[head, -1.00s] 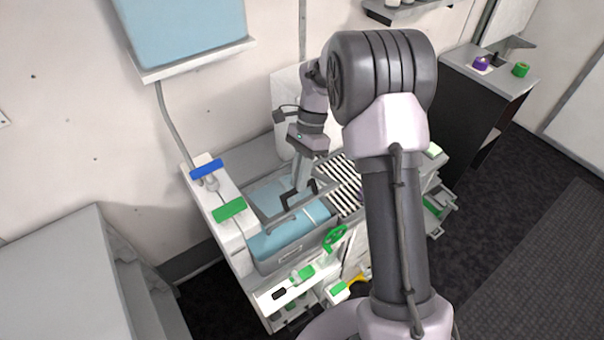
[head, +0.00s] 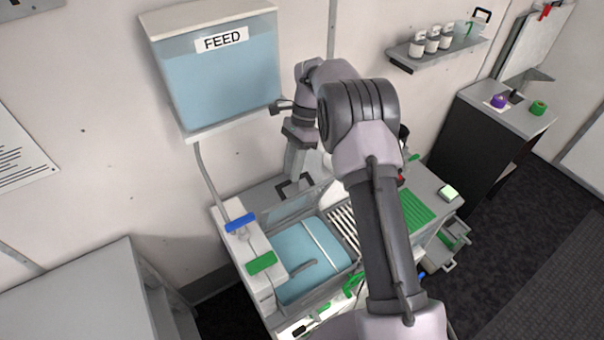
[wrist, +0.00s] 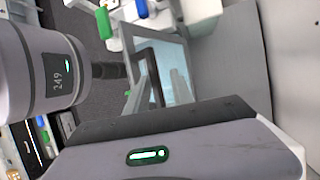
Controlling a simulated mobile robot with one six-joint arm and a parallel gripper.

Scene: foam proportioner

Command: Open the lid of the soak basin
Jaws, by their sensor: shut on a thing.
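The soak basin (head: 322,294) is a grey-rimmed box of light blue liquid on the workstation. Its see-through, grey-framed lid (head: 292,209) stands raised and tilted at the back of the basin, on the wall side. The liquid lies uncovered in front of it. My gripper (head: 294,187) is shut on the lid at its upper edge; the exact grip is small and partly hidden. In the wrist view, the dark fingers (wrist: 150,78) reach to the lid's translucent panel (wrist: 177,60).
A FEED tank (head: 220,85) hangs on the wall left of my arm. A blue handle (head: 240,222) and a green handle (head: 261,263) stand left of the basin. A striped rack (head: 343,226) adjoins it on the right, partly hidden by my arm. A bottle shelf (head: 440,50) is at upper right.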

